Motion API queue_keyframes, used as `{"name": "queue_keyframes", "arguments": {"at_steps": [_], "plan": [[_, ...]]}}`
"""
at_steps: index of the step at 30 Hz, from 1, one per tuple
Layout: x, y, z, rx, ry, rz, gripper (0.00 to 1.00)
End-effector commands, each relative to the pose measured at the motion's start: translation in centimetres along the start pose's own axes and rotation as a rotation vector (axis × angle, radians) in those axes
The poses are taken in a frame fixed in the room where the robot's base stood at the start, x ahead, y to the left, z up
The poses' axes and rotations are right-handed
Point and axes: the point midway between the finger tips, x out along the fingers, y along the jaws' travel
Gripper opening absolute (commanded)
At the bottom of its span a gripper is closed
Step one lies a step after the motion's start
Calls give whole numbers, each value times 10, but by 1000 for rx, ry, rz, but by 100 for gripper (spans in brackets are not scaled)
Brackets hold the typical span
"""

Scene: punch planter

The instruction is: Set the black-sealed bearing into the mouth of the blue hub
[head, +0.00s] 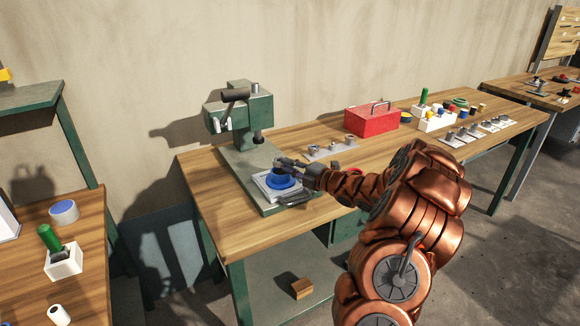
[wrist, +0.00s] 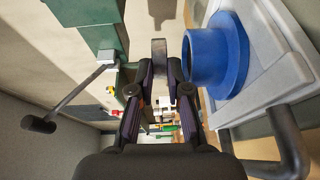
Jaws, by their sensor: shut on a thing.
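The blue hub (head: 282,184) sits in a pale fixture (head: 262,188) on the press base; in the wrist view the hub (wrist: 235,55) is at the upper right, its mouth facing left in the picture. My gripper (head: 281,163) is over the hub in the head view. In the wrist view my gripper (wrist: 158,75) is shut on a thin grey ring (wrist: 159,50), seen edge-on, likely the bearing. The ring is beside the hub's mouth in the picture, apart from it and roughly parallel to it. Its seal colour is hidden.
The green press (head: 240,112) stands just behind the hub, its handle (head: 236,95) overhead. The bench's front left (head: 215,220) is clear.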

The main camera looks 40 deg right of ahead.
Motion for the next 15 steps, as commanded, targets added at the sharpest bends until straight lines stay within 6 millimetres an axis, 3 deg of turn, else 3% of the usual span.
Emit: {"name": "queue_keyframes", "arguments": {"at_steps": [15], "plan": [[0, -8, 0, -1, -1, 2, 0]]}}
